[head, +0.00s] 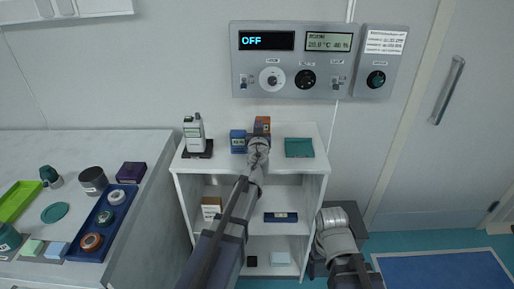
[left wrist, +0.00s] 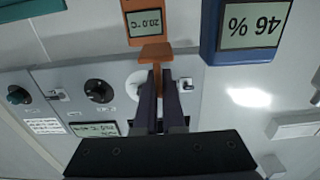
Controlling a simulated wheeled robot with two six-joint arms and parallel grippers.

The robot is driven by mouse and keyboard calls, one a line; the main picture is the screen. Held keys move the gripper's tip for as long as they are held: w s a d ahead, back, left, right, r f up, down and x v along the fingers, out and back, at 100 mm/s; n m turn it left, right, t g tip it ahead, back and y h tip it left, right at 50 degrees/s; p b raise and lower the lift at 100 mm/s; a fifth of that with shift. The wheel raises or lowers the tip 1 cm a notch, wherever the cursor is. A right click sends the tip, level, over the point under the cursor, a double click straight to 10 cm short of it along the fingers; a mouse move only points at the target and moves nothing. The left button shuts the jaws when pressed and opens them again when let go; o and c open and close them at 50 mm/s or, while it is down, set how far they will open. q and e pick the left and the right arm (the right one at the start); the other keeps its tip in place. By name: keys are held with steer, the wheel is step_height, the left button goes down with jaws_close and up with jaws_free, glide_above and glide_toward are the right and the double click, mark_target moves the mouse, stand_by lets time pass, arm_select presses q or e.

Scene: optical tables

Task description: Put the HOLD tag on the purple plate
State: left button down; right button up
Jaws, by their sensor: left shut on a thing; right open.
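My left gripper (head: 260,140) reaches over the top of the white shelf unit. In the left wrist view the gripper (left wrist: 163,78) is shut on the stem of an orange T-shaped piece (left wrist: 156,53). No writing shows on this piece, so I cannot tell whether it is the HOLD tag. An orange device with a display (left wrist: 148,21) is right behind it; I cannot tell whether the two are joined. In the head view the orange device (head: 262,121) is partly hidden by the gripper. A dark purple flat-topped thing (head: 131,171) lies on the left table. My right gripper is out of view.
The left table (head: 80,146) holds a blue tray (head: 92,247), a green tray (head: 17,203) and several small items. A control panel (head: 295,89) hangs behind.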

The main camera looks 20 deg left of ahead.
arm_select(q)
steer(key=shift+f+b, duration=3.2)
steer(key=shift+f, duration=0.65)
steer(key=shift+f, duration=0.25)
steer(key=c, duration=1)
jaws_free()
steer(key=shift+r, duration=0.1)
steer(key=shift+r, duration=0.2)
steer(key=v, duration=1.2)
steer(key=shift+o, duration=0.4)
